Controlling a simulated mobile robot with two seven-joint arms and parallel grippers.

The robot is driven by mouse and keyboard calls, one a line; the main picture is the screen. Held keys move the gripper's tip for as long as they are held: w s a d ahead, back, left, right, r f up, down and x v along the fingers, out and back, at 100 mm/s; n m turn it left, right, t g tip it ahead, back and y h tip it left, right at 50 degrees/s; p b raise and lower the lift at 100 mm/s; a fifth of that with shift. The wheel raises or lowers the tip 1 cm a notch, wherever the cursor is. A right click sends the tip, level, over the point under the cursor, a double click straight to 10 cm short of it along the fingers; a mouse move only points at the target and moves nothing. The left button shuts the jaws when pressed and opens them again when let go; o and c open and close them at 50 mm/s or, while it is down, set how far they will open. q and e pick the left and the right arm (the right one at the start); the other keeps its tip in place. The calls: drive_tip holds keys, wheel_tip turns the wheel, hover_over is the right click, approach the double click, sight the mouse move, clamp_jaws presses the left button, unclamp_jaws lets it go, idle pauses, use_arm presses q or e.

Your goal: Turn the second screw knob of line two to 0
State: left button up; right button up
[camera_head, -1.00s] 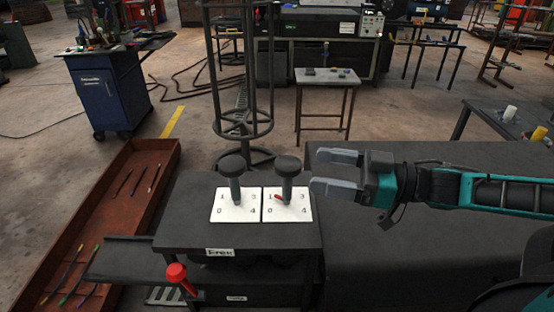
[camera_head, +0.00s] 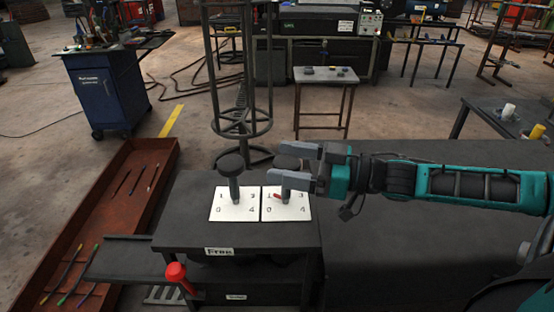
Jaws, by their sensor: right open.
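Two dark screw knobs stand upright on white dial plates marked 1, 3, 0 and 4, side by side on the dark box. The left knob (camera_head: 231,165) is in clear view on its plate (camera_head: 236,213). The right knob (camera_head: 286,162) stands on the second plate (camera_head: 297,211) and is partly hidden by my right gripper (camera_head: 287,166). A red pointer (camera_head: 280,197) on that plate lies close to the 1. My right gripper is open, one finger beyond the knob and one on its near side. I cannot tell whether they touch it. My left gripper is not in view.
A red-topped lever (camera_head: 176,272) sticks out at the box's front, below a small white label (camera_head: 219,251). A dark wire-frame stand (camera_head: 240,128) rises right behind the plates. A rust-brown tray (camera_head: 135,181) lies left. The dark surface (camera_head: 390,255) right of the box is bare.

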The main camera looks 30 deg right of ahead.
drive_tip(key=shift+x, duration=1.15)
drive_tip(key=shift+c, duration=0.3)
drive_tip(key=c, duration=0.9)
